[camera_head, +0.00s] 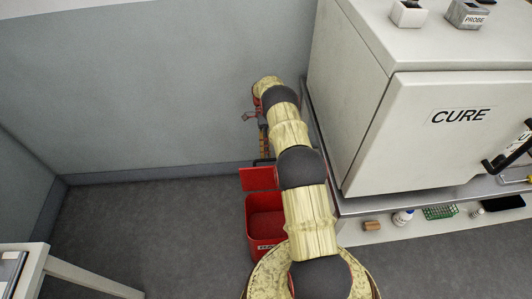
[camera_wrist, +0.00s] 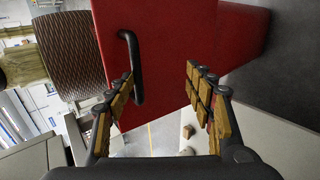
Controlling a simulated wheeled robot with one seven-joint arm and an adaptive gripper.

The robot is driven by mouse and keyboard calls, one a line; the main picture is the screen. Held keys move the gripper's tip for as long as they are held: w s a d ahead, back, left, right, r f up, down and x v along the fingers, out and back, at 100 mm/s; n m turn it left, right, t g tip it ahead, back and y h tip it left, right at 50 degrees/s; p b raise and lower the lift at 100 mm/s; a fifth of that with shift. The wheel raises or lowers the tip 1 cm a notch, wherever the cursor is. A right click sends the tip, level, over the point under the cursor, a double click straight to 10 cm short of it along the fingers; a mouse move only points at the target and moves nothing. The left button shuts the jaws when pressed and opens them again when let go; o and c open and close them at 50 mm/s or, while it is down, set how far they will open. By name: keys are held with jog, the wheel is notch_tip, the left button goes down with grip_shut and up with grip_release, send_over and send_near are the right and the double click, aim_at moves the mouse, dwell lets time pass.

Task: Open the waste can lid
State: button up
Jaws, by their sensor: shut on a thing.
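The red waste can (camera_head: 266,228) stands on the floor left of the bench, and its dark red inside shows. Its red lid (camera_head: 258,179) is raised at the back of the opening. In the wrist view the lid (camera_wrist: 165,55) fills the upper middle, with its black bar handle (camera_wrist: 137,68) beside the left finger. My gripper (camera_wrist: 160,72) is shut on the lid handle, though its padded fingers look apart and the contact is not clear. In the head view my arm covers the can's right side, and the gripper (camera_head: 262,143) is small above the lid.
A white cabinet marked CURE (camera_head: 440,135) stands on the bench close to the right of my arm. A shelf (camera_head: 375,232) below holds small items. A grey wall (camera_head: 150,90) is behind. Open floor (camera_head: 150,220) lies to the left, with a white table (camera_head: 75,270) at lower left.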

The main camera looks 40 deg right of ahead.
jog(key=shift+s+f, duration=0.1)
jog(key=shift+f, duration=0.3)
jog(key=v, duration=0.5)
jog(key=shift+w+d+r, duration=0.1)
jog(key=shift+w+r, duration=0.2)
jog(key=shift+c, duration=0.6)
jog(key=shift+v, duration=1.15)
jog(key=shift+s+r, duration=0.15)
jog(key=shift+c, duration=0.4)
